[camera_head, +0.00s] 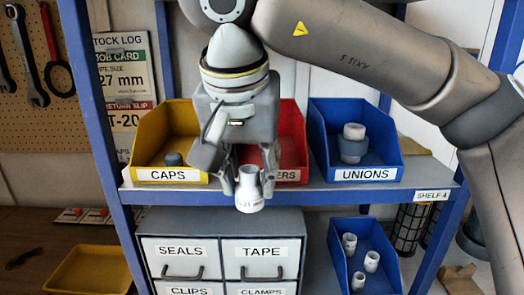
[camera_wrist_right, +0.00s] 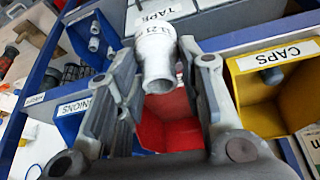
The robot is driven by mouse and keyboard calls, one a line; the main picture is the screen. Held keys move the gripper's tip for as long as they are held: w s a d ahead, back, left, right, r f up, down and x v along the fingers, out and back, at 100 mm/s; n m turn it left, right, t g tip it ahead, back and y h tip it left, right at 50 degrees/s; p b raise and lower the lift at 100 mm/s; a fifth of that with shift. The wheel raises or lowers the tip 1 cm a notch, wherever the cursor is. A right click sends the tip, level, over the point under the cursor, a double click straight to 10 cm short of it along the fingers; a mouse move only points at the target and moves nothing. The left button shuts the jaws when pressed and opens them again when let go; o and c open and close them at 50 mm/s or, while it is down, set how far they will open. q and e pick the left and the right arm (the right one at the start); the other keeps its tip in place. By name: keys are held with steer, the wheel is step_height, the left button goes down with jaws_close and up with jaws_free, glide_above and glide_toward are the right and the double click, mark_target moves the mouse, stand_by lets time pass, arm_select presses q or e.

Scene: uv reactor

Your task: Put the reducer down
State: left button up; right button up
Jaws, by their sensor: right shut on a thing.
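My right gripper (camera_head: 247,185) is shut on the white reducer (camera_head: 249,192), a small stepped pipe piece with dark print on its wide end. The wide end points down. In the head view it is in front of the red bin (camera_head: 292,135), whose label shows only "ERS" beside the gripper. In the right wrist view the reducer (camera_wrist_right: 157,55) sits between the two fingers (camera_wrist_right: 165,75), with the red bin (camera_wrist_right: 170,125) behind it. The bin's inside is mostly hidden by my gripper in the head view. My left gripper is not in view.
A yellow CAPS bin (camera_head: 150,153) with a dark cap (camera_head: 173,159) stands left of the red bin. A blue UNIONS bin (camera_head: 391,160) with a union (camera_head: 353,145) stands right. Below are grey drawers (camera_head: 221,245) and a blue bin (camera_head: 338,262) of white fittings. Blue shelf posts (camera_head: 95,120) flank them.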

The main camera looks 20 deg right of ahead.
steer(key=shift+r, duration=0.4)
steer(key=w+d+p, duration=0.2)
steer(key=w, duration=0.2)
steer(key=w+d+p, duration=0.1)
steer(key=w+d, duration=0.1)
steer(key=w, duration=0.3)
steer(key=w+d+p, duration=0.2)
steer(key=w, duration=0.2)
steer(key=shift+w+d+r+p, duration=0.1)
steer(key=shift+w+d+p, duration=0.2)
steer(key=shift+w, duration=0.1)
steer(key=shift+w+d, duration=0.25)
steer(key=shift+w, duration=0.3)
steer(key=shift+w+d+p, duration=0.2)
steer(key=shift+w+p, duration=0.2)
steer(key=shift+p, duration=0.2)
step_height(320, 180, down, 3)
steer(key=shift+w+f+p, duration=0.1)
steer(key=shift+p, duration=0.65)
steer(key=shift+f, duration=0.2)
